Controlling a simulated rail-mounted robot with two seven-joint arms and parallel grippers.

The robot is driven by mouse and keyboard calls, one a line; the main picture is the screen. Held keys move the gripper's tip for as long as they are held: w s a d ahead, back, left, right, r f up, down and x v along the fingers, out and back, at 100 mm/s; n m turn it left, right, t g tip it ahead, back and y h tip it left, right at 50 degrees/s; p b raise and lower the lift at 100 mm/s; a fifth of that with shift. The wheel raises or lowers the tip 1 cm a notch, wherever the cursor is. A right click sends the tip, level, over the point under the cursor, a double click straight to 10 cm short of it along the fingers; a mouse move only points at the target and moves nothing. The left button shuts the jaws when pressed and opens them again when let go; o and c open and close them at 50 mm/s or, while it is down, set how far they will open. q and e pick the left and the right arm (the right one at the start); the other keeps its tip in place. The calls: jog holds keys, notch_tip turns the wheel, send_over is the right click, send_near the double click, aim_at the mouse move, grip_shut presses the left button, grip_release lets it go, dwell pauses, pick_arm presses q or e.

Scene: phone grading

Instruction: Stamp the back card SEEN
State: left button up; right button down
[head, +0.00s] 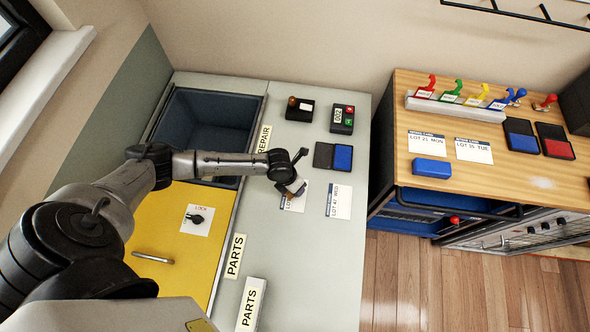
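My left gripper (290,180) is over the left of two white cards on the grey counter. A small brown and dark object (299,191), which looks like a hand stamp, is at its fingertips; the gripper seems shut on it. I cannot tell whether it touches the card. The gripper and the object hide much of the left card (290,205). The other card (339,202), reading LOT and WED, lies to its right. An open blue ink pad (342,158) lies behind the cards. A black holder (299,109) with a brown knob stands further back. My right gripper is not in view.
A counter device (343,119) stands by the holder. A dark bin (205,125) and a yellow drawer front (165,230) are at left. The wooden table (510,185) at right holds a stamp rack (455,108), two cards (427,144), ink pads (521,137) and a blue block (432,168).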

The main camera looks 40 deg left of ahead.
pick_arm(q)
jog(key=shift+f+b, duration=0.3)
jog(key=shift+f, duration=0.15)
dwell(1.1)
jog(key=shift+r, duration=0.1)
jog(key=shift+r+p, duration=2.9)
jog(key=shift+r, duration=0.6)
jog(key=shift+f, duration=0.15)
